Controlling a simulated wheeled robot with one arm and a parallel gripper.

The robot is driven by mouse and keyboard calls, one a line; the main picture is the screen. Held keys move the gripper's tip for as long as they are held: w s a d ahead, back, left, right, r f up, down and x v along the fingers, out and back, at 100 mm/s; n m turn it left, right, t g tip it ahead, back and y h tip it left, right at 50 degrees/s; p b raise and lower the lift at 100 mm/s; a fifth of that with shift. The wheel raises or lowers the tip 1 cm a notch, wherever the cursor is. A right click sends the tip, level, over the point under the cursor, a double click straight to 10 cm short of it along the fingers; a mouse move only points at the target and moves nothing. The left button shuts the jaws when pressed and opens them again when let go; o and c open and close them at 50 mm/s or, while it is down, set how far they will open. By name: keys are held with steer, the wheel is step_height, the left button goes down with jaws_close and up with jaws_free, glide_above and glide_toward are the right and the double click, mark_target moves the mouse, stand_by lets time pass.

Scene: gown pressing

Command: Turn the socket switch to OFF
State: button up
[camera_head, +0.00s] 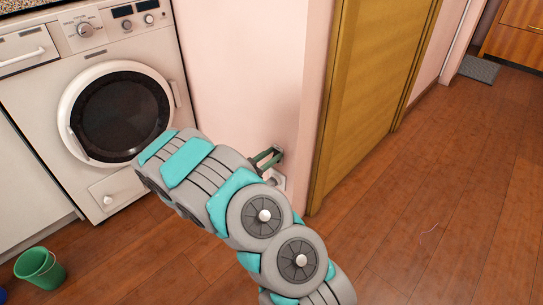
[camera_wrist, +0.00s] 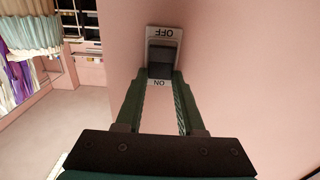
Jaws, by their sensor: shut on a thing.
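The socket switch (camera_wrist: 161,54) is a dark rocker in a white plate on the pink wall, in the wrist view. Its plate reads OFF at the top and ON at the bottom, both upside down in the picture. My gripper (camera_wrist: 162,76) has its two dark green fingers on either side of the rocker's lower part, near the ON label, and is shut on it. In the head view my gripper (camera_head: 268,156) is at the wall, beside the door frame. My arm hides part of the wall there, and the switch cannot be made out clearly.
A washing machine (camera_head: 120,100) stands left of the wall corner. A brown door (camera_head: 370,80) is to the right. A green bucket (camera_head: 40,268) stands on the floor at lower left. The wooden floor (camera_head: 450,190) at the right is mostly clear. Hanging clothes (camera_wrist: 30,40) show in the wrist view.

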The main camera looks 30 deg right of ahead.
steer(key=shift+f, duration=0.1)
jaws_close()
steer(key=shift+a+f+h+b, duration=0.1)
steer(key=shift+f+h+b, duration=0.25)
steer(key=shift+b, duration=0.25)
steer(key=h+b, duration=0.1)
steer(key=t+h+b, duration=0.1)
steer(key=h, duration=0.1)
steer(key=shift+s+a+f+t+h, duration=0.1)
steer(key=shift+f+t+h, duration=0.2)
steer(key=shift+f, duration=0.1)
steer(key=shift+r, duration=0.1)
steer(key=o, duration=1)
jaws_free()
steer(key=shift+o, duration=0.2)
steer(key=shift+a, duration=0.15)
steer(key=v, duration=0.7)
steer(key=shift+a+f, duration=0.2)
